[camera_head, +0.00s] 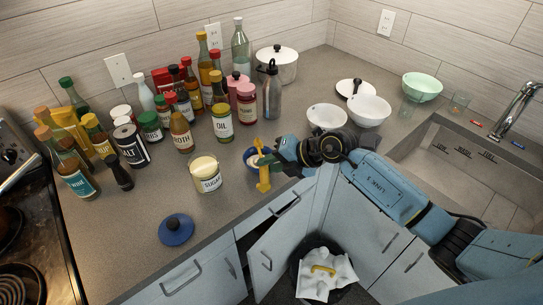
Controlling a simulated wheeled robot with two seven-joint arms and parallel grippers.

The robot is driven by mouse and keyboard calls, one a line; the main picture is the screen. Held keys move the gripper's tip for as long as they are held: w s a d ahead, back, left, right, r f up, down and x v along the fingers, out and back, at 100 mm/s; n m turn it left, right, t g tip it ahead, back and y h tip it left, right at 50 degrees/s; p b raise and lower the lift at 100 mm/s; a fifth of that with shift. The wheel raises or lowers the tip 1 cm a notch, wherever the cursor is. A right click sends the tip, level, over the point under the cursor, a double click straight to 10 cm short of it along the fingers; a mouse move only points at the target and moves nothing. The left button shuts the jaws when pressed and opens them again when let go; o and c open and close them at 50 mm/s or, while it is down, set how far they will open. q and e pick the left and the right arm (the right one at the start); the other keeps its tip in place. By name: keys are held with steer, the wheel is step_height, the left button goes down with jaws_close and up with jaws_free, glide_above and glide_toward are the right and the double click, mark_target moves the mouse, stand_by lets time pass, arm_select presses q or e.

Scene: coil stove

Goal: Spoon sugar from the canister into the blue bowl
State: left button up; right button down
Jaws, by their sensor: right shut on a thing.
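The sugar canister (206,178) stands open on the counter, with a cream-coloured top surface showing and a SUGAR label. A round blue lid (176,230) lies on the counter in front of it. The blue bowl (249,155) is to the right of the canister, largely hidden by a yellow utensil and my gripper. My right gripper (272,159) is shut on the yellow utensil (264,181), which looks like the spoon. The utensil is in front of the bowl; I cannot tell whether they touch. My left gripper is out of view.
White bowls (369,110) stand behind my right arm. The sink (450,160) is at right, the stove (30,240) at left. A cabinet door (282,252) hangs open below.

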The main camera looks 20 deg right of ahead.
mark_target(260, 156)
steer(key=shift+w+a+r+n+g+h+p, duration=0.1)
steer(key=shift+a+r+n+g+h+p, duration=0.15)
steer(key=shift+h+p, duration=0.95)
steer(key=shift+w+a+r+n+g+h+p, duration=0.15)
steer(key=shift+r+n+g+h+p, duration=0.15)
steer(key=shift+p, duration=1.8)
steer(key=shift+w+a+r+n+g+h+b, duration=0.1)
steer(key=shift+a+n+g+h+b, duration=0.3)
steer(key=shift+h, duration=0.7)
steer(key=h, duration=0.1)
steer(key=r+g+h, duration=0.1)
steer(key=a+n+h, duration=0.1)
steer(key=shift+w+r+g+h, duration=0.2)
steer(key=shift+r+g+h, duration=0.05)
steer(key=shift+h, duration=0.15)
steer(key=shift+s+d+r, duration=0.1)
steer(key=shift+r, duration=0.2)
